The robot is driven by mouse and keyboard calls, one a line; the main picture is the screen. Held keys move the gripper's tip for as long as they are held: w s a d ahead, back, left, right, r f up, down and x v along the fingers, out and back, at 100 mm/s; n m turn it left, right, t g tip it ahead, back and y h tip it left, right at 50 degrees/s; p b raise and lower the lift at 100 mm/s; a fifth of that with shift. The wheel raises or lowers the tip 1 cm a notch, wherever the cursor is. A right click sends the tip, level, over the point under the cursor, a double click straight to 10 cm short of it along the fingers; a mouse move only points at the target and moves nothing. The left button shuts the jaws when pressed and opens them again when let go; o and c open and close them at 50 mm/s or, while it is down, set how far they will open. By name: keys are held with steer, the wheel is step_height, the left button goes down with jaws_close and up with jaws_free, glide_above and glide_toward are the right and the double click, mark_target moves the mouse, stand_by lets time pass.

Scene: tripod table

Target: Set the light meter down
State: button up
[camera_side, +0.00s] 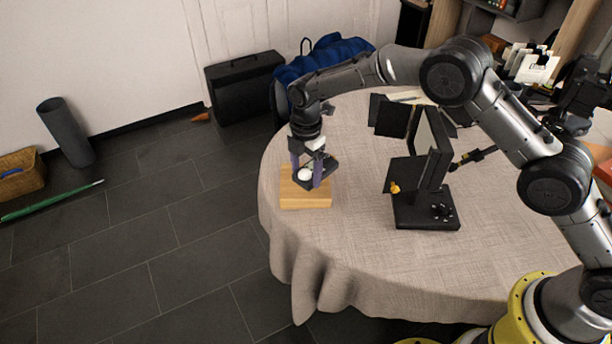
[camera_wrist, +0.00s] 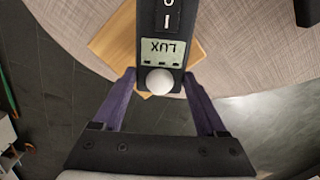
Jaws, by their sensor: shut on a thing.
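The light meter (camera_wrist: 162,50) is a dark device with a grey display reading LUX and a white dome at its near end. My gripper (camera_wrist: 160,84) has its two purple fingers shut on the meter's sides near the dome. In the side view my gripper (camera_side: 307,173) holds the light meter (camera_side: 322,168) over a light wooden block (camera_side: 305,200) at the table's left edge. The wooden block also shows under the meter in the wrist view (camera_wrist: 112,46). Whether the meter touches the block cannot be told.
A round table (camera_side: 350,245) with a beige cloth carries a black lamp with flaps (camera_side: 428,165) right of the block. Bare cloth lies between them. The table edge drops to the dark tiled floor (camera_side: 160,240) on the left. A blue bag (camera_side: 330,52) stands behind.

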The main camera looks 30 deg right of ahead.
mark_target(306, 170)
steer(key=shift+f, duration=1.05)
steer(key=shift+f, duration=0.1)
steer(key=o, duration=1.4)
step_height(306, 170, up, 12)
steer(key=shift+r, duration=0.15)
